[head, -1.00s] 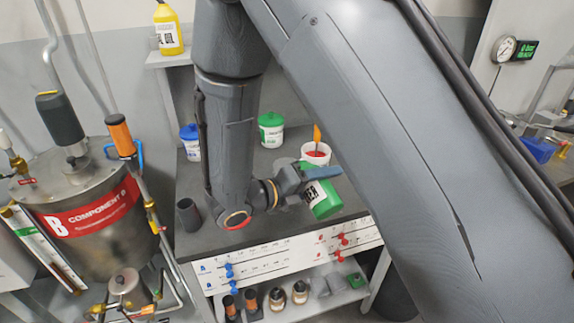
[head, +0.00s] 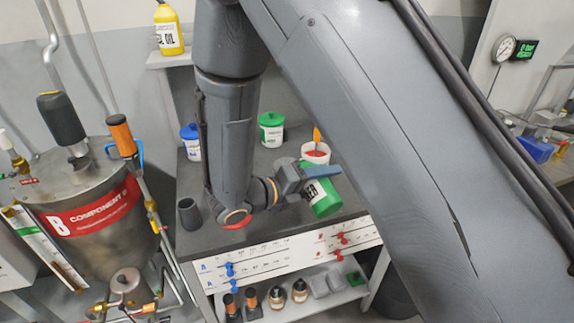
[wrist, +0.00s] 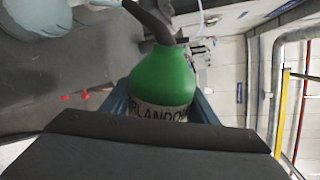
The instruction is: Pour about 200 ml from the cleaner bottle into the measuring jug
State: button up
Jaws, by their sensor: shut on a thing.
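My gripper (head: 316,180) is shut on the green cleaner bottle (head: 322,198), with one bluish finger showing across its upper part. The bottle has a white label with dark letters and leans a little in the head view, above or at the front of the dark bench. In the wrist view, the bottle (wrist: 163,76) sits between the fingers (wrist: 162,104), with a dark spout at its top. I cannot pick out the measuring jug for certain; my arm covers part of the bench. A pale bluish round thing (wrist: 36,16) is cut off at the wrist view's upper left.
On the bench (head: 240,232) stand a white tub with red contents (head: 315,155), a green-lidded tub (head: 271,131), a blue-lidded tub (head: 191,143) and a dark cup (head: 189,214). A yellow bottle (head: 168,30) is on a shelf. A steel tank (head: 85,215) stands left.

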jog(key=shift+r+p, duration=0.15)
jog(key=shift+p, duration=0.2)
dwell(0.5)
jog(key=shift+f+b, duration=0.7)
jog(key=shift+b, duration=0.55)
notch_tip(320, 180, down, 2)
jog(key=m+t+b, duration=0.1)
jog(key=m+b, duration=0.1)
jog(key=b, duration=0.1)
jog(key=shift+m+b, duration=0.3)
jog(key=shift+m, duration=0.1)
jog(key=shift+s+d+f+m+t+h+b, duration=0.15)
jog(key=shift+f+m+t+b, duration=0.4)
jog(key=shift+m+b, duration=0.95)
jog(key=shift+s+d+f+m+t+h+b, duration=0.15)
jog(key=shift+f+m+t+b, duration=0.4)
jog(key=shift+m+b, duration=0.95)
jog(key=shift+s+f+m+t+b, duration=0.25)
jog(key=shift+f+m+t+b, duration=0.25)
jog(key=shift+m+b, duration=0.95)
jog(key=shift+s+f, duration=0.1)
